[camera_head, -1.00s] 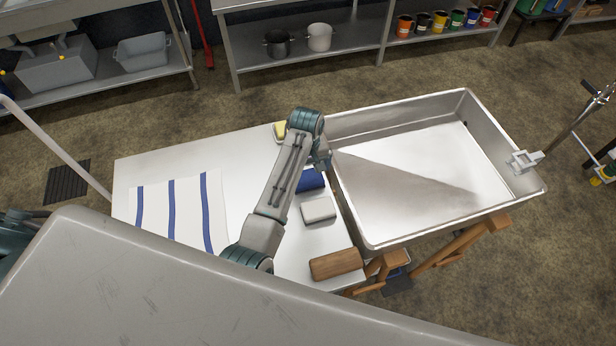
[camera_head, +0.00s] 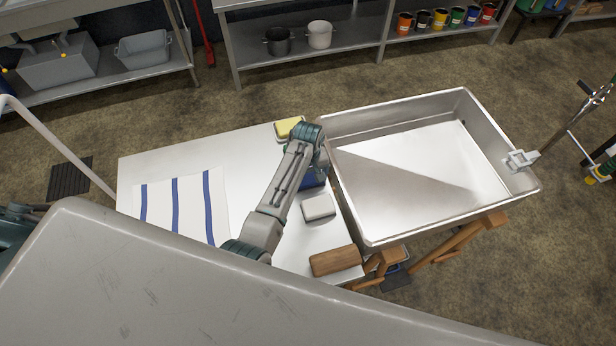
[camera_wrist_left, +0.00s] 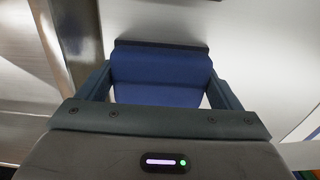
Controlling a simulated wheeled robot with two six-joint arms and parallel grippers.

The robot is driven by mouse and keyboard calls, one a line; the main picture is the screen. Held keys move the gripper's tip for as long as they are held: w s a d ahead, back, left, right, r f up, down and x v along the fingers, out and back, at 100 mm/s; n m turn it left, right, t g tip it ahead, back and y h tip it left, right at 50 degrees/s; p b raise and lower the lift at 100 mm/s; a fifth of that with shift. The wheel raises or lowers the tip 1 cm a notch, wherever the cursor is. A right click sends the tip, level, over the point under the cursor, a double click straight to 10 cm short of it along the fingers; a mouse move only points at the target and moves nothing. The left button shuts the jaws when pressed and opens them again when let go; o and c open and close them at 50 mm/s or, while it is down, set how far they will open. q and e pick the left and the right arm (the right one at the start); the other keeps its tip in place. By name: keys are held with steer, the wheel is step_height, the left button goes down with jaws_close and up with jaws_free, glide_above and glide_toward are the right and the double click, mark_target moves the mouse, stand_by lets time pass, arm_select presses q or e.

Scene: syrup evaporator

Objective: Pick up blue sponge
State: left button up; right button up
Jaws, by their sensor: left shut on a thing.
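The blue sponge (camera_wrist_left: 158,78) sits between the two fingers of my left gripper (camera_wrist_left: 160,88) in the left wrist view. The gripper is shut on it. In the head view only a small part of the blue sponge (camera_head: 312,180) shows, below the wrist of my left arm, which hides the rest and most of the gripper (camera_head: 320,168). The sponge is over the right part of the white table (camera_head: 145,165); I cannot tell whether it still touches the top. My right gripper is not in view.
A yellow sponge (camera_head: 288,128) lies behind my wrist. A light grey block (camera_head: 319,207) and a brown wooden block (camera_head: 335,260) lie in front. A striped towel (camera_head: 190,205) is on the left. The large metal pan (camera_head: 420,165) adjoins on the right.

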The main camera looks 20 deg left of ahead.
arm_select(q)
step_height(320, 180, up, 10)
steer(key=b, duration=0.3)
steer(key=shift+f, duration=0.15)
steer(key=shift+r, duration=0.2)
